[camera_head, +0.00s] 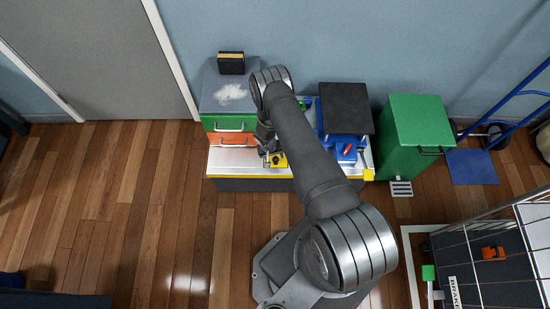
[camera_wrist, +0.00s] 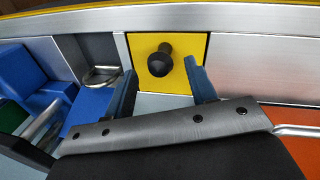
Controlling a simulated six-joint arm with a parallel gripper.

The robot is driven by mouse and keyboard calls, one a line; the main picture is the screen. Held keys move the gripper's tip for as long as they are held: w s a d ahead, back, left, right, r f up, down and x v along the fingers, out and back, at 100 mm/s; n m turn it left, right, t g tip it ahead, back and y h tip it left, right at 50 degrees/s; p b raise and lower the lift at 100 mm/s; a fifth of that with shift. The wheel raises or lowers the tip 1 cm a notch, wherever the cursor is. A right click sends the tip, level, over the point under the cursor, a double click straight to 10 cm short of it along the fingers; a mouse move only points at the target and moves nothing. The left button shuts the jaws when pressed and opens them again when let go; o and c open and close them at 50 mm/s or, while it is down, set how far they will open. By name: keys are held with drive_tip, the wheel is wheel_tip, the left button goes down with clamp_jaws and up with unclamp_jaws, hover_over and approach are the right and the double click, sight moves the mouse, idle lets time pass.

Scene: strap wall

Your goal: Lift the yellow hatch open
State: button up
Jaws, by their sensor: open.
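The yellow hatch (camera_wrist: 186,45) is a small square panel set in the silver bench top, with a black round knob (camera_wrist: 160,60) standing up from it. It looks closed, flush with the metal. In the head view the hatch (camera_head: 279,161) shows in part beside my wrist. My gripper (camera_wrist: 160,70) is open and empty above the hatch, pointing down at it. In the wrist view one fingertip lies to each side of the knob, with gaps between. How high the fingertips are above the knob is hard to tell. In the head view my arm hides most of the gripper (camera_head: 268,152).
An orange drawer (camera_head: 234,141) and a green drawer (camera_head: 229,123) with handles stand left of the hatch. A metal loop (camera_wrist: 101,76) and blue parts (camera_wrist: 30,85) lie beside it. A blue box with a black lid (camera_head: 345,108) and a green bin (camera_head: 415,135) stand right.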

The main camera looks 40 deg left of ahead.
drive_tip(key=shift+w+d+f, duration=0.15)
drive_tip(key=shift+f, duration=0.95)
clamp_jaws()
drive_tip(key=shift+w+r, duration=0.1)
drive_tip(key=shift+r, duration=0.1)
